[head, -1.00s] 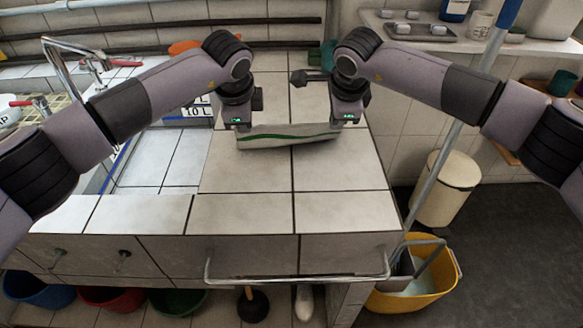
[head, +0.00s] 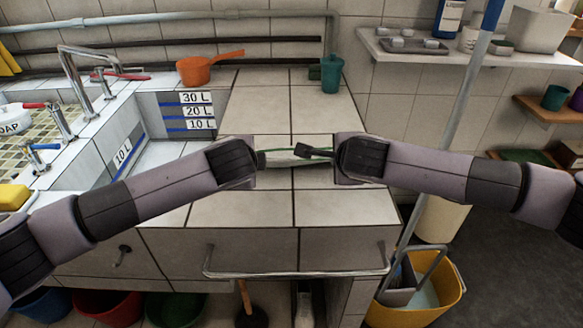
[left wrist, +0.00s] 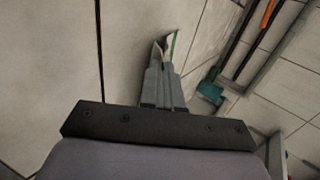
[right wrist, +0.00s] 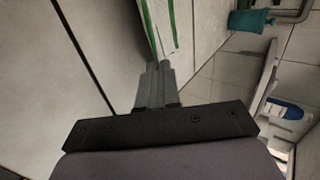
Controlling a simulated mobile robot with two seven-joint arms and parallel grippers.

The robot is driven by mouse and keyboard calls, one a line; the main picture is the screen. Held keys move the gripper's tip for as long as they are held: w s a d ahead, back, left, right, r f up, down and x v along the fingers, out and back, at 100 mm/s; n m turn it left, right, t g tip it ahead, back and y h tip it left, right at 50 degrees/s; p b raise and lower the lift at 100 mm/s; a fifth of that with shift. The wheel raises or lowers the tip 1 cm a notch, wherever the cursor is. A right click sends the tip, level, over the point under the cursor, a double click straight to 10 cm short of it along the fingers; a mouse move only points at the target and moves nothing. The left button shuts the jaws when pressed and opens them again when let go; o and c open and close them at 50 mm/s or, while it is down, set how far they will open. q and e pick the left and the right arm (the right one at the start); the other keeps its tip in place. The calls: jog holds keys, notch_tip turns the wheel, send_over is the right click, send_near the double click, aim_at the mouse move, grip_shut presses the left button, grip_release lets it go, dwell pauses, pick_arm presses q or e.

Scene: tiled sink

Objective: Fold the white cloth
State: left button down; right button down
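The white cloth (head: 284,160) with green stripes shows as a narrow strip between my two wrists in the head view, over the tiled counter.
The tiled counter (head: 240,211) is clear in front of the arms. An orange scoop (head: 195,70) and a teal cup (head: 331,73) stand behind. The sink basin (head: 150,152) lies left. A mop handle (head: 462,95) and yellow bucket (head: 440,300) are at right.

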pick_arm(q)
jog(key=shift+s+f+t, duration=0.3)
pick_arm(e)
jog(key=shift+s+f+t, duration=0.3)
pick_arm(q)
jog(key=c, duration=1)
grip_release()
pick_arm(e)
jog(key=c, duration=1)
grip_release()
pick_arm(q)
jog(key=s+r, duration=0.6)
jog(key=r, duration=0.3)
pick_arm(e)
jog(key=s+r, duration=0.6)
jog(key=r, duration=0.3)
pick_arm(q)
jog(key=shift+s+d, duration=0.1)
pick_arm(e)
jog(key=shift+s+d, duration=0.1)
